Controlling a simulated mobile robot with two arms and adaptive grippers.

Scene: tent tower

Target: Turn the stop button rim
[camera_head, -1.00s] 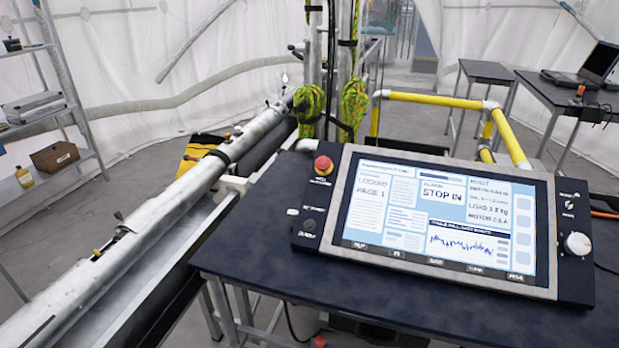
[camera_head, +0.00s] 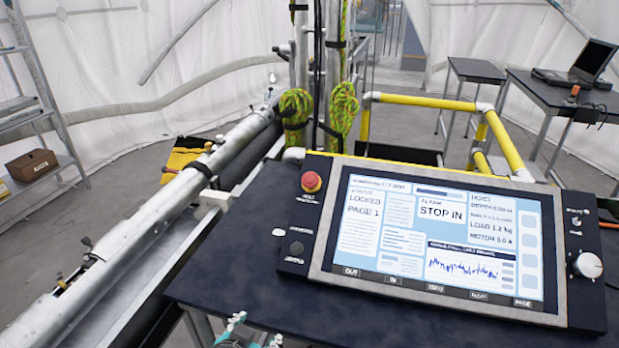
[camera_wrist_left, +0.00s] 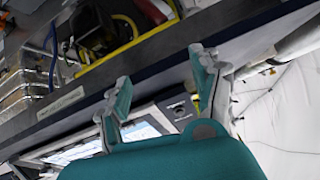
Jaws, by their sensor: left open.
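The red stop button (camera_head: 311,182) sits upright at the upper left corner of the tilted control panel (camera_head: 325,235), with a yellowish rim around its base. My left gripper (camera_head: 250,334) just enters at the bottom edge of the head view, below and to the left of the button and well apart from it. In the left wrist view, the teal fingers of my left gripper (camera_wrist_left: 160,68) are spread with nothing between them. The panel's lit screen (camera_wrist_left: 140,131) shows behind them; I cannot make out the red button there. My right gripper is not in view.
The panel stands on a dark table (camera_head: 230,270). A long metal pipe (camera_head: 130,225) runs along the left. The table's left front part is clear.

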